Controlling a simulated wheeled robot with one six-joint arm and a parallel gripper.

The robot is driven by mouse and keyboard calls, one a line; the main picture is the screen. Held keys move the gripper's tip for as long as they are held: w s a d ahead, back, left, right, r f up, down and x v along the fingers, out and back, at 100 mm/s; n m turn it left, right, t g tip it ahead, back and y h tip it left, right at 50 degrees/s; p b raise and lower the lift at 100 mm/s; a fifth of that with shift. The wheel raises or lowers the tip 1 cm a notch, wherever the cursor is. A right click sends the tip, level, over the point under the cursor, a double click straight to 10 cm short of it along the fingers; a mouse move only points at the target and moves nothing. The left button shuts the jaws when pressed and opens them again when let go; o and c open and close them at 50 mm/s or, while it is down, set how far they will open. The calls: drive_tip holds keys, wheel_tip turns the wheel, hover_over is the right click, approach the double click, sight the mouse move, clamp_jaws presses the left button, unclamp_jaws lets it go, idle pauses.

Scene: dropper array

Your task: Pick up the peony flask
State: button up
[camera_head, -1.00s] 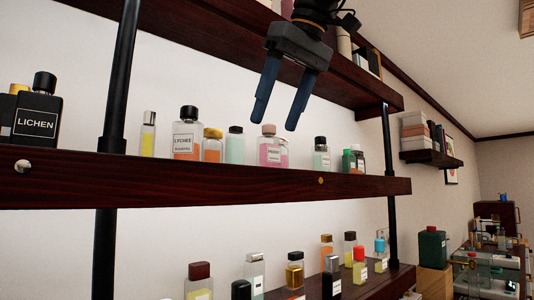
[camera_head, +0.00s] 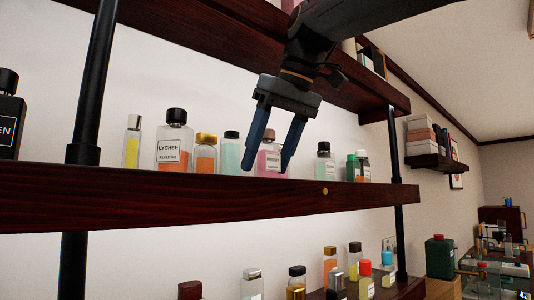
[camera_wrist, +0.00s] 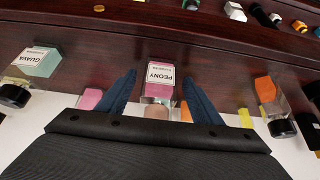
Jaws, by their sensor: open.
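The peony flask (camera_head: 268,158) is a clear square bottle with pink liquid, a white label and a pinkish cap. It stands upright on the middle shelf (camera_head: 200,198). In the wrist view the peony flask (camera_wrist: 160,76) appears upside down, its label reading PEONY, between the two blue fingers. My gripper (camera_head: 267,165) is open and points down, its fingers on either side of the flask in the head view and partly hiding it. The wrist view also shows my gripper (camera_wrist: 157,85) empty, with gaps beside the flask. I cannot tell its exact depth relative to the flask.
To the left stand a mint flask (camera_head: 229,152), an orange flask with a gold cap (camera_head: 204,155) and the lychee flask (camera_head: 173,142). To the right is the guava flask (camera_wrist: 36,62). A pink flask sits close beside the peony flask (camera_wrist: 90,98). A higher shelf (camera_head: 240,48) is above.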

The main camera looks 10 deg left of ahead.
drive_tip(key=shift+w+a+f, duration=0.1)
drive_tip(key=shift+a+f, duration=0.05)
drive_tip(key=shift+f, duration=0.15)
drive_tip(key=shift+c, duration=0.4)
drive_tip(key=c, duration=1.2)
drive_tip(key=shift+c, duration=0.2)
drive_tip(key=shift+r, duration=0.15)
